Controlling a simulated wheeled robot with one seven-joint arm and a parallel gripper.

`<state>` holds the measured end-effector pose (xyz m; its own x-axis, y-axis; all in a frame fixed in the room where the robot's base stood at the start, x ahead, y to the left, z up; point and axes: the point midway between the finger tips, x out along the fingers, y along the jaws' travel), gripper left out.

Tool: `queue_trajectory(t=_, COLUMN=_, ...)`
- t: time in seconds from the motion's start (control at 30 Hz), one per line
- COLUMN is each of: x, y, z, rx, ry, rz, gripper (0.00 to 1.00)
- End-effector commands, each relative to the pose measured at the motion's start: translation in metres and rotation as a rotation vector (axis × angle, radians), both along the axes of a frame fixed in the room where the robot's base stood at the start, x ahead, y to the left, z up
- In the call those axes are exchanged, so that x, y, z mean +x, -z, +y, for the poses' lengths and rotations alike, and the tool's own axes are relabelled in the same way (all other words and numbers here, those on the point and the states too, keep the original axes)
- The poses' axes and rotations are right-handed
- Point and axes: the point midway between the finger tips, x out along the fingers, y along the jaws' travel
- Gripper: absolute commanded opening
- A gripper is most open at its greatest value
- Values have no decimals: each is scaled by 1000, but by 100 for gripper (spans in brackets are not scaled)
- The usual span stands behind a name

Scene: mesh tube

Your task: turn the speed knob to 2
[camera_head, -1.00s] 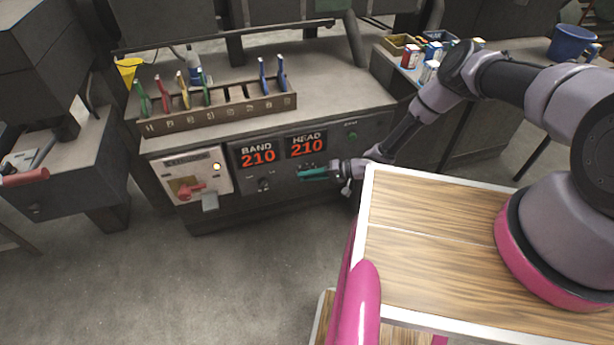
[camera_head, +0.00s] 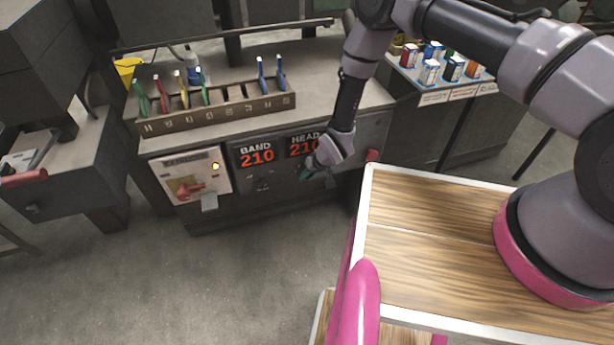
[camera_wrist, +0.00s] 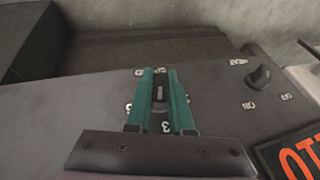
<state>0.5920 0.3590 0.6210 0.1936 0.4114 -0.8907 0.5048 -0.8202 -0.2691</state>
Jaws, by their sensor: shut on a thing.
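My gripper (camera_head: 306,174) is at the front panel of the machine, below the HEAD display. In the wrist view its two teal fingers (camera_wrist: 160,76) are shut on a dark knob (camera_wrist: 160,94) with a pale pointer mark. White numerals ring this knob; a 3 shows by the fingers' lower end, and others are partly covered or too small to read. The knob's name is not readable. In the head view the gripper hides the knob. A second dark knob (camera_wrist: 260,77), not held, is on the same panel; it also shows in the head view (camera_head: 263,185).
The BAND display (camera_head: 257,157) and the HEAD display (camera_head: 303,146) both show 210, the latter partly covered by my wrist. A rack of coloured-handled tools (camera_head: 220,110) stands above. A red button (camera_head: 372,155) is to the right, and a pale switch plate (camera_head: 190,177) to the left.

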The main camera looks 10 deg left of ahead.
Motion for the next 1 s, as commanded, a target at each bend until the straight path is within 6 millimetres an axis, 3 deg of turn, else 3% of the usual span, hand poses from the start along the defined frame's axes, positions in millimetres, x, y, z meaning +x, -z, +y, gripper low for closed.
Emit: queue_trajectory(t=1.0, x=2, y=-1, z=4, rx=-649, ry=-9, rz=-416, gripper=0)
